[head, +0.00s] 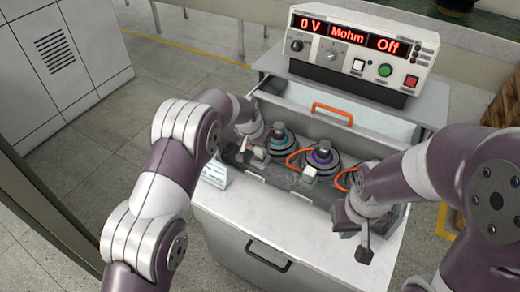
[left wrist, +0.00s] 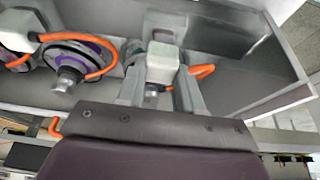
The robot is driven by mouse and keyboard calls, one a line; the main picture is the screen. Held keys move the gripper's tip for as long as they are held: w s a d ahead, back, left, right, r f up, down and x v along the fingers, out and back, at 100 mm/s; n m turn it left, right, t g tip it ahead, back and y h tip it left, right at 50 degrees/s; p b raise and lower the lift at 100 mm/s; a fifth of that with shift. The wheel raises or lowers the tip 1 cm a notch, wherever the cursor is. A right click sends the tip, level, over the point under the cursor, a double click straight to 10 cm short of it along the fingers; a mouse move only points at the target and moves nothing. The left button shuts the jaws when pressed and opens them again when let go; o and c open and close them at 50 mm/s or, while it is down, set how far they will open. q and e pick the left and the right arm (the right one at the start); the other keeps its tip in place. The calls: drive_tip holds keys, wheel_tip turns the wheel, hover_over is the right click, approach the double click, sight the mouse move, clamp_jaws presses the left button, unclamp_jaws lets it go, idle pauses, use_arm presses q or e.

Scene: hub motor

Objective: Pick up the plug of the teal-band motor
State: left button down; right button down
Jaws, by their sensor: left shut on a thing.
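My left gripper (head: 257,153) is beside the teal-band motor. In the left wrist view its two fingers (left wrist: 160,92) are shut on a white plug (left wrist: 163,62) with an orange cable (left wrist: 203,70). The teal-band motor is mostly hidden behind the plug there. The purple-band motor (left wrist: 78,58) shows to the left, with its white plug (left wrist: 15,30). My right gripper (head: 355,238) hangs over the cabinet's front right; its finger gap is unclear.
A tester (head: 360,52) with red displays stands on the cabinet behind the drawer. A small white sign (head: 216,174) stands at the left.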

use_arm(q)
drive_tip(key=r, duration=0.1)
drive_tip(key=d+r, duration=0.1)
drive_tip(key=s+r, duration=0.1)
drive_tip(key=shift+d+r, duration=0.15)
drive_tip(key=shift+r, duration=0.1)
drive_tip(key=s+d+r+p, duration=0.1)
drive_tip(key=s+d+r, duration=0.4)
drive_tip(key=d+r, duration=0.3)
drive_tip(key=shift+d+r, duration=0.35)
drive_tip(key=shift+r, duration=0.15)
drive_tip(key=shift+s, duration=0.1)
wheel_tip(320, 180, up, 6)
drive_tip(key=p, duration=0.5)
drive_tip(key=shift+p, duration=0.35)
